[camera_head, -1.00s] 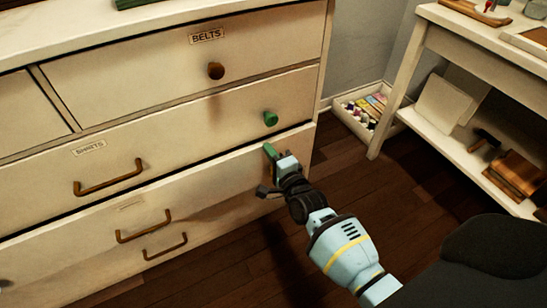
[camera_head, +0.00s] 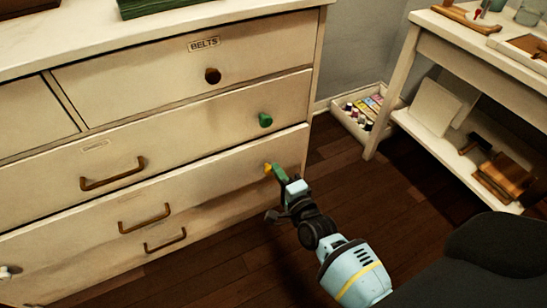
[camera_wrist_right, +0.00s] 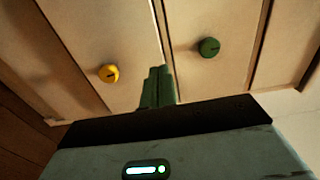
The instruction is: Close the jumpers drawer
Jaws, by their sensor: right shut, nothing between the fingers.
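The cream dresser (camera_head: 240,20) fills the left of the head view. I can read only the BELTS label (camera_head: 204,44); no jumpers label is legible. Below it is a drawer with a green knob (camera_head: 265,120), then a drawer front (camera_head: 215,190) with a yellow knob (camera_head: 268,168). A dark line runs along that lower drawer's top edge; I cannot tell how far out it is. My right gripper (camera_head: 279,173) is shut and empty, its green fingertips just beside the yellow knob. In the right wrist view the fingers (camera_wrist_right: 158,88) lie between the yellow knob (camera_wrist_right: 108,73) and green knob (camera_wrist_right: 209,47).
A white table (camera_head: 440,50) with a lower shelf stands at the right. A tray of small coloured items (camera_head: 364,113) sits on the floor between it and the dresser. Brown handles (camera_head: 112,174) stick out from the drawer fronts. The wooden floor before the dresser is clear.

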